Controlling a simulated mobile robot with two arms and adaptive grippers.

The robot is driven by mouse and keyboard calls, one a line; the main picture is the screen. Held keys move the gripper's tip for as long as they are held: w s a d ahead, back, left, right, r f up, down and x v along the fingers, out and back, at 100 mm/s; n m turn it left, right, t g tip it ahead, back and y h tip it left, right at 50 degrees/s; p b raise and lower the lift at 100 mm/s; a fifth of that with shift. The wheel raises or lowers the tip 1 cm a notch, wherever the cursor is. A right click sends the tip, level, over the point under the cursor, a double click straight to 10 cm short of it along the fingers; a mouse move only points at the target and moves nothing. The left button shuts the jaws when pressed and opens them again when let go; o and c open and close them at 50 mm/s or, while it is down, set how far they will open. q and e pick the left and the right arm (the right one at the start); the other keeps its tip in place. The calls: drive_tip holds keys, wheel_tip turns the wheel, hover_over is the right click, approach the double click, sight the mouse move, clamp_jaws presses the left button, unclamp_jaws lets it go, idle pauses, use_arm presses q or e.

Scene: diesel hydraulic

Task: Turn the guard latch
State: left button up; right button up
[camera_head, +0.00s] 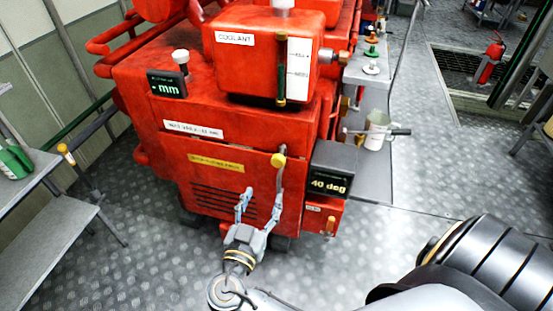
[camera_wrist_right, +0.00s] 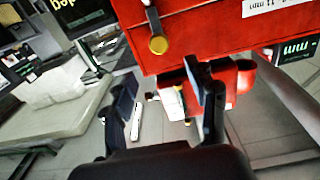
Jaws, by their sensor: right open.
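The guard latch (camera_head: 281,178) is a thin grey lever with a yellow knob on the front of the red machine, beside a yellow label. In the right wrist view, which is upside down, the yellow knob (camera_wrist_right: 158,45) sits at the machine's edge. My right gripper (camera_head: 258,206) is open in front of the lower front panel. Its fingers point up toward the panel, and the right one is just below the latch. In the wrist view both fingers (camera_wrist_right: 160,95) are spread with nothing clearly between them; the knob is beyond the fingertips. My left gripper is not in view.
A black display (camera_head: 330,183) reading "40 deg" sits right of the latch. Another display (camera_head: 166,85) reads "mm". The coolant tank (camera_head: 262,50) is above. A grey side bench (camera_head: 372,75) with a cup (camera_head: 377,130) is at right. Floor around the machine's front is clear.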

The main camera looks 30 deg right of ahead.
drive_tip(key=p, duration=0.2)
approach(277, 165)
drive_tip(key=x, duration=0.3)
drive_tip(key=p+x, duration=0.2)
drive_tip(key=x, duration=0.5)
drive_tip(key=shift+r+p, duration=0.15)
drive_tip(key=shift+p, duration=0.2)
drive_tip(key=shift+w+d, duration=0.3)
drive_tip(key=shift+d, duration=0.1)
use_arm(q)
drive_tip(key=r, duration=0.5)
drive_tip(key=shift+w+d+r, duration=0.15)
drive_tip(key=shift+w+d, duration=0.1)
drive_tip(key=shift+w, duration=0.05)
use_arm(e)
drive_tip(key=c, duration=1.2)
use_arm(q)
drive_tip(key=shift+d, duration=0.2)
